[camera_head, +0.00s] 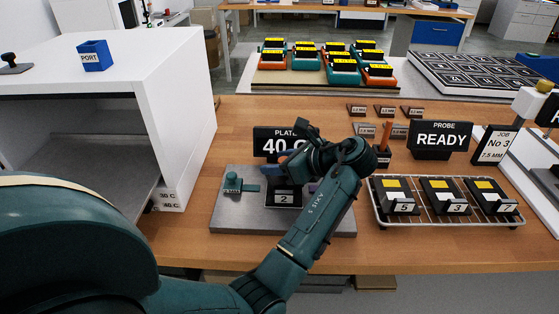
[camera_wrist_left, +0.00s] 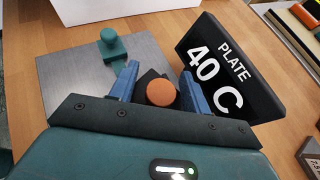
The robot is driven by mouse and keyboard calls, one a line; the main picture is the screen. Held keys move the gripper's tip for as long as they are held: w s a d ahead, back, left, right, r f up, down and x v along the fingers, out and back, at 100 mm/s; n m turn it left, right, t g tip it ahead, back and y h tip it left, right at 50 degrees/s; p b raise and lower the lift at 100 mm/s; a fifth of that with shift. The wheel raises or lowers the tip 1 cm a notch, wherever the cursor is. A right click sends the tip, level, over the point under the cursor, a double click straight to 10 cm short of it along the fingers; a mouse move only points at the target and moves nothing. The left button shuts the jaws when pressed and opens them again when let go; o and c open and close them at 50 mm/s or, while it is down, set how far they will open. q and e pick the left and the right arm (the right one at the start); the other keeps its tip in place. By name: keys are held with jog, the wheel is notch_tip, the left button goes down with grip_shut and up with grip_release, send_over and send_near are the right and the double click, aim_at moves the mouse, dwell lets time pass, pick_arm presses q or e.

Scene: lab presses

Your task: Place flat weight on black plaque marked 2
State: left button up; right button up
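The black plaque marked 2 (camera_head: 284,199) stands on the grey metal plate (camera_head: 225,213), partly under my left arm. My left gripper (camera_head: 280,164) is low over this plate, and my wrist hides much of it. In the left wrist view its blue fingers (camera_wrist_left: 160,80) are apart. An orange round top (camera_wrist_left: 161,92) on a dark block, perhaps the flat weight, shows between them, with gaps at both sides. The grey plate (camera_wrist_left: 75,75) and a green knob (camera_wrist_left: 112,42) are beyond. My right gripper is out of view.
The PLATE 40 C sign (camera_head: 268,143) stands close behind the gripper. A wire rack (camera_head: 376,206) with blocks marked 5, 3 and 7 is at right. An orange stick (camera_head: 387,135) in a black holder stands behind it. A white cabinet (camera_head: 180,100) bounds the left.

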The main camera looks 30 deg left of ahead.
pick_arm(q)
jog(key=shift+d+r, duration=0.1)
jog(key=shift+r, duration=0.1)
jog(key=v, duration=1.1)
jog(key=shift+d+r+p, duration=0.2)
jog(key=shift+d+p, duration=0.1)
jog(key=shift+d, duration=0.05)
